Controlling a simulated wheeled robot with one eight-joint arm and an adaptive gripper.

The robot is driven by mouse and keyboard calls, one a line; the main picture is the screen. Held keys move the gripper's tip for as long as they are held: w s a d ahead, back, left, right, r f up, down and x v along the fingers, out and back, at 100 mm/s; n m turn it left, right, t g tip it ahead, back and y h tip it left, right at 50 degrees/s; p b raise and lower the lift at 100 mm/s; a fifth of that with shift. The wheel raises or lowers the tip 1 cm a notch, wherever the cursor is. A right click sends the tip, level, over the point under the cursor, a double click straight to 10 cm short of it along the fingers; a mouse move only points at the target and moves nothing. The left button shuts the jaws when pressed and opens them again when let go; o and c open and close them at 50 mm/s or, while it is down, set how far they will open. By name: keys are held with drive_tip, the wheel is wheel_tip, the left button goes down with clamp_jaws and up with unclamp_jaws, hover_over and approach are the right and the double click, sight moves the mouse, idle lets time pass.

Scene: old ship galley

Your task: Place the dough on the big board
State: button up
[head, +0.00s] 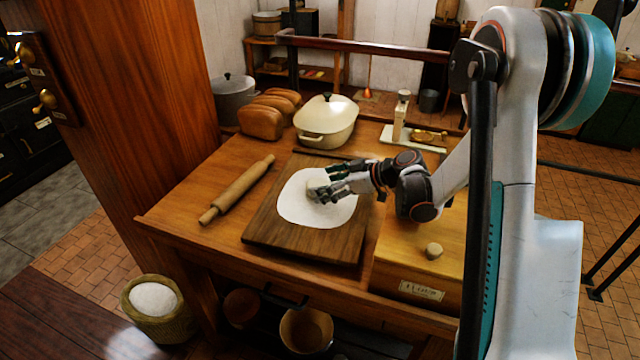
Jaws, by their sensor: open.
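The big board (262,235) is a dark wooden slab lying flat on the table. A flat white round patch (318,216) covers its middle; I cannot tell whether it is flour or a flat sheet. A small pale lump, which looks like the dough (316,184), is on or just above this patch, left of centre. My gripper (321,186) reaches in from the right, low over the board. Its fingers are open at the lump and partly hide it. I cannot tell whether they touch it.
A rolling pin (237,190) lies left of the board. Bread loaves (262,123), a cream lidded pot (327,122) and a scale-like item (401,120) stand behind.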

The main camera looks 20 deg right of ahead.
drive_tip(key=p+v, duration=0.2)
drive_tip(key=v, duration=0.7)
drive_tip(key=shift+s+d, duration=0.15)
drive_tip(key=shift+s, duration=0.05)
